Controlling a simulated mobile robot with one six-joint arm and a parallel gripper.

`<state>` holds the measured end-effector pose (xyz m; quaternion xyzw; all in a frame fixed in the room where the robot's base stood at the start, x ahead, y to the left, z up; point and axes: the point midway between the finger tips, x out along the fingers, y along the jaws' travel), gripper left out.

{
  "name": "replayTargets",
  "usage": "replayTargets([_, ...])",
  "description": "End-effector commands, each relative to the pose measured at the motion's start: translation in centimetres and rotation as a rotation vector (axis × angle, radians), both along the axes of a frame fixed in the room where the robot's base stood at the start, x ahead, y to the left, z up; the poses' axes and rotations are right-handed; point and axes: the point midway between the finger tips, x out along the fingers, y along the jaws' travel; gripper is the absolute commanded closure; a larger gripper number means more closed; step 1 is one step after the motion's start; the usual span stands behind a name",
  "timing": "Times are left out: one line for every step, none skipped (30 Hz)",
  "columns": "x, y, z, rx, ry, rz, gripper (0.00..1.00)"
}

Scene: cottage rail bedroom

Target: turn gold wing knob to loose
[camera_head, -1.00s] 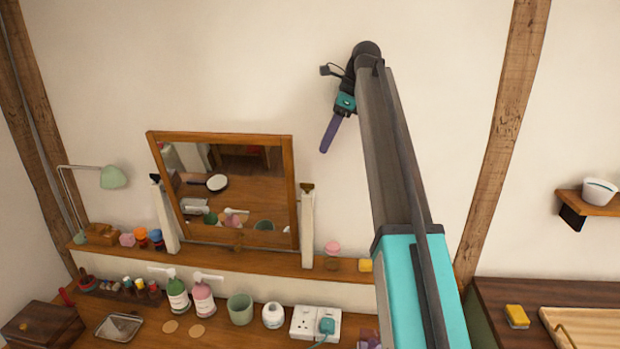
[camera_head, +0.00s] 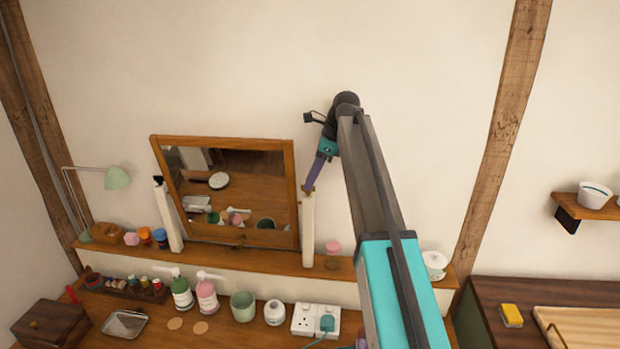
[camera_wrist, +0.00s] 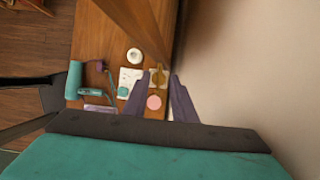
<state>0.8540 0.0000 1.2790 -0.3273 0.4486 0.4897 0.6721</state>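The mirror (camera_head: 233,243) has a wooden frame that sits tilted between two white posts. The right post (camera_head: 307,232) has a small brownish-gold knob at its top, mostly hidden by my fingers. In the wrist view, a gold knob (camera_wrist: 158,78) shows between the tips of my two purple fingers. My gripper (camera_head: 309,187) reaches down to the top of the right post. In the wrist view, my gripper (camera_wrist: 160,75) is open, one finger on each side of the knob with visible gaps. Whether a finger touches it, I cannot tell.
The left post (camera_head: 168,218) has a dark knob at its top. A pink ball-topped jar (camera_head: 333,250) stands on the shelf just right of the right post. Bottles, a green cup (camera_head: 242,306) and a socket block (camera_head: 316,320) stand below. The wall above is clear.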

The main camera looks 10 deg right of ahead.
Motion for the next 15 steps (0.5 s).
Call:
replayTargets([-0.03,0.16,-0.31,0.000,0.001,0.000,0.76])
replayTargets([-0.01,0.22,-0.51,0.000,0.002,0.001,0.76])
replayTargets([0.02,0.28,-0.74,0.000,0.002,0.001,0.76])
replayTargets([0.03,0.33,-0.87,0.000,0.002,0.001,0.76])
replayTargets([0.06,0.35,-0.98,-0.001,0.002,-0.001,0.76])
replayTargets([0.08,0.38,-1.08,-0.001,0.002,-0.001,0.76])
replayTargets([0.09,0.39,-1.14,-0.001,0.002,-0.001,0.76])
replayTargets([0.11,0.39,-1.19,-0.001,0.001,-0.001,0.76])
replayTargets([0.12,0.40,-1.21,-0.001,0.001,-0.001,0.76])
replayTargets([0.13,0.39,-1.23,-0.001,0.001,-0.001,0.76])
replayTargets([0.13,0.38,-1.23,-0.001,0.001,-0.001,0.76])
replayTargets([0.13,0.38,-1.23,-0.001,0.001,-0.001,0.76])
replayTargets([0.13,0.37,-1.23,-0.001,0.001,-0.001,0.76])
replayTargets([0.14,0.36,-1.22,-0.001,0.001,-0.001,0.76])
replayTargets([0.14,0.36,-1.23,-0.001,0.001,-0.001,0.76])
